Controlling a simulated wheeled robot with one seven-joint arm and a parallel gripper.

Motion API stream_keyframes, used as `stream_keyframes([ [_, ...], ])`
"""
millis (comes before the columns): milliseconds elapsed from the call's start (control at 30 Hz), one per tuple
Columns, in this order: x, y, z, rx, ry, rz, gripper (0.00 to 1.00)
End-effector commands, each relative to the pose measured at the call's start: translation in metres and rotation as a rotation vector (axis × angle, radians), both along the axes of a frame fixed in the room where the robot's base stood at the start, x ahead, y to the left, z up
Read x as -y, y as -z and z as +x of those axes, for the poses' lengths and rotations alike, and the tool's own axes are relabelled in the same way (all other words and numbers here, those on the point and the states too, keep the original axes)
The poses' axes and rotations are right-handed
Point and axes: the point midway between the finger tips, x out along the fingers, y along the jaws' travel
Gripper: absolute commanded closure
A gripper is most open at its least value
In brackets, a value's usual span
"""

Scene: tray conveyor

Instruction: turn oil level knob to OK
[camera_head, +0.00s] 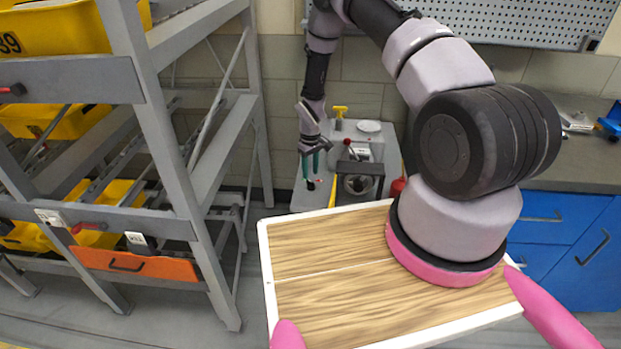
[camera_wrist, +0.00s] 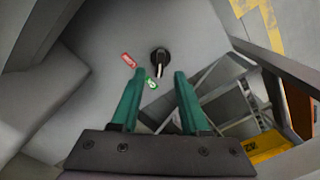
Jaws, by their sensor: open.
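The oil level knob (camera_wrist: 160,56) is a small black knob on a grey panel. A pale pointer on it points down in the wrist view, just right of a small green label (camera_wrist: 151,83). A red label (camera_wrist: 129,60) lies to its left; the lettering is too small to read surely. My gripper (camera_wrist: 159,75) has two teal fingers, apart and empty, with the knob showing beyond and between the tips. In the head view my gripper (camera_head: 311,172) hangs just above the dark knob (camera_head: 310,186). Whether the fingers touch the knob cannot be told.
The grey machine (camera_head: 370,160) beside the knob carries a red-tipped lever and a yellow-handled part (camera_head: 340,112). A grey rack (camera_head: 188,165) with yellow bins stands at left. My wood-topped tray (camera_head: 330,300) is in front. Blue cabinets (camera_head: 560,235) stand at right.

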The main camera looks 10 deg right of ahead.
Motion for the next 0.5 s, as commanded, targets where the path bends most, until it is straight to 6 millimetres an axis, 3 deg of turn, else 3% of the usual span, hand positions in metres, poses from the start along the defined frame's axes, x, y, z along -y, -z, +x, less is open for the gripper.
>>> stream_keyframes([
  [200, 0.0, -0.044, 0.001, 0.003, 0.001, 0.001, 0.55],
  [500, 0.0, -0.067, 0.0, 0.001, 0.001, 0.0, 0.55],
])
